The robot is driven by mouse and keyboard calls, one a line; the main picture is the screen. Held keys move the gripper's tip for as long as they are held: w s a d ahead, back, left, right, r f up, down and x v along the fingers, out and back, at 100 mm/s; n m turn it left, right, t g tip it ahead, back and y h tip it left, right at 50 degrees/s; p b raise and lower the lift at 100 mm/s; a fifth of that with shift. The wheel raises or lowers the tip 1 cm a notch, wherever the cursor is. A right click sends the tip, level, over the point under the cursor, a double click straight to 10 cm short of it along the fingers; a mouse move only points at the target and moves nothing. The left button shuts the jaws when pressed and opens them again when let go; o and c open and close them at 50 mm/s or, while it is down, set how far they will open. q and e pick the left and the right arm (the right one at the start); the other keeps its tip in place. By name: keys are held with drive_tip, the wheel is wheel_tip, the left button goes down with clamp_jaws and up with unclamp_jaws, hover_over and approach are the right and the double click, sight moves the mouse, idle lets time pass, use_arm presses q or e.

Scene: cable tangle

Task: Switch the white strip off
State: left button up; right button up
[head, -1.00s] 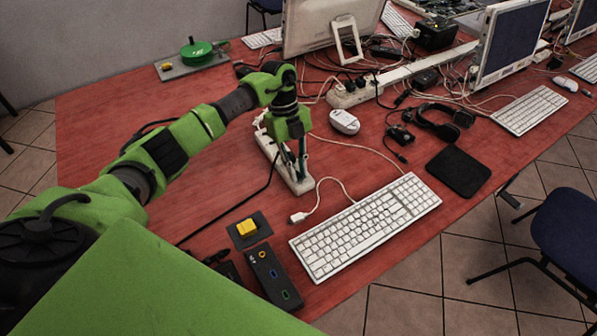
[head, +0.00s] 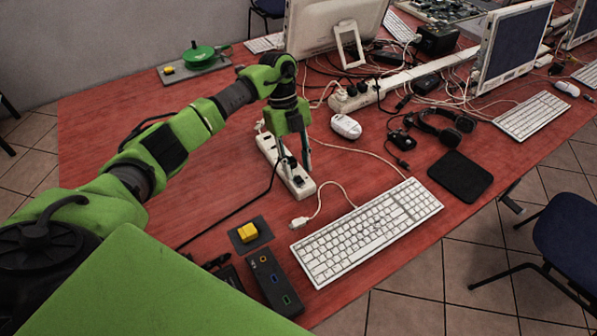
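A white power strip (head: 268,150) lies on the red table, slanting from near the middle toward the front. A black plug (head: 297,181) sits toward its near end, with a black cable. My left gripper (head: 295,158) points down over the strip, its two fingers apart and nothing seen between them. I cannot tell whether a fingertip touches the strip. The gripper hides part of the strip's top, and I cannot make out its switch or whether it is on. My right gripper is not in view.
Another white strip (head: 395,80) with plugs lies farther back among tangled cables. A yellow button block (head: 248,232), a black box with ports (head: 273,281) and a white keyboard (head: 367,231) lie in front. A white mouse (head: 346,126) is to the right.

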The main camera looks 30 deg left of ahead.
use_arm(q)
drive_tip(key=v, duration=0.9)
